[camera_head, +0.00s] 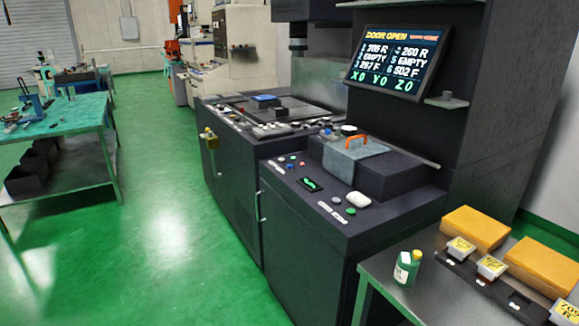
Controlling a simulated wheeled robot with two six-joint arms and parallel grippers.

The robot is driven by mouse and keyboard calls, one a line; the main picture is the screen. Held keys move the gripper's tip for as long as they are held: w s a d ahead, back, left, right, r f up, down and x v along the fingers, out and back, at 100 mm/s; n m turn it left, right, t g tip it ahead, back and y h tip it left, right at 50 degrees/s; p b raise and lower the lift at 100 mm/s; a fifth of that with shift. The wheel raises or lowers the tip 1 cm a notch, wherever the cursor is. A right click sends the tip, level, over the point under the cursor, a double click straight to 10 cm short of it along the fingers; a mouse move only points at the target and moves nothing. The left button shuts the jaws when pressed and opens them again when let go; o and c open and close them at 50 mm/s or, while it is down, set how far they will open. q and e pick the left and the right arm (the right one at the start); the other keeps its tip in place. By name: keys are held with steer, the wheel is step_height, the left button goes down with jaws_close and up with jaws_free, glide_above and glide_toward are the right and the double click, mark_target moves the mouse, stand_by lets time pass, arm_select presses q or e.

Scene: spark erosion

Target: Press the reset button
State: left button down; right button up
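The dark machine's control panel (320,205) has several small buttons on its top. A cluster at its back left includes a red button (291,157), a blue button (282,159) and another small button (301,164). A green-lit switch (311,184) sits in the middle. A dark round button (336,199) and a green button (351,211) are nearer the front, by a white rounded object (358,199). The labels are too small to read, so I cannot tell which one is the reset button. Neither of my grippers is in view.
A screen (395,60) above reads "DOOR OPEN". A green-topped workbench (60,118) stands left. Green floor between is clear.

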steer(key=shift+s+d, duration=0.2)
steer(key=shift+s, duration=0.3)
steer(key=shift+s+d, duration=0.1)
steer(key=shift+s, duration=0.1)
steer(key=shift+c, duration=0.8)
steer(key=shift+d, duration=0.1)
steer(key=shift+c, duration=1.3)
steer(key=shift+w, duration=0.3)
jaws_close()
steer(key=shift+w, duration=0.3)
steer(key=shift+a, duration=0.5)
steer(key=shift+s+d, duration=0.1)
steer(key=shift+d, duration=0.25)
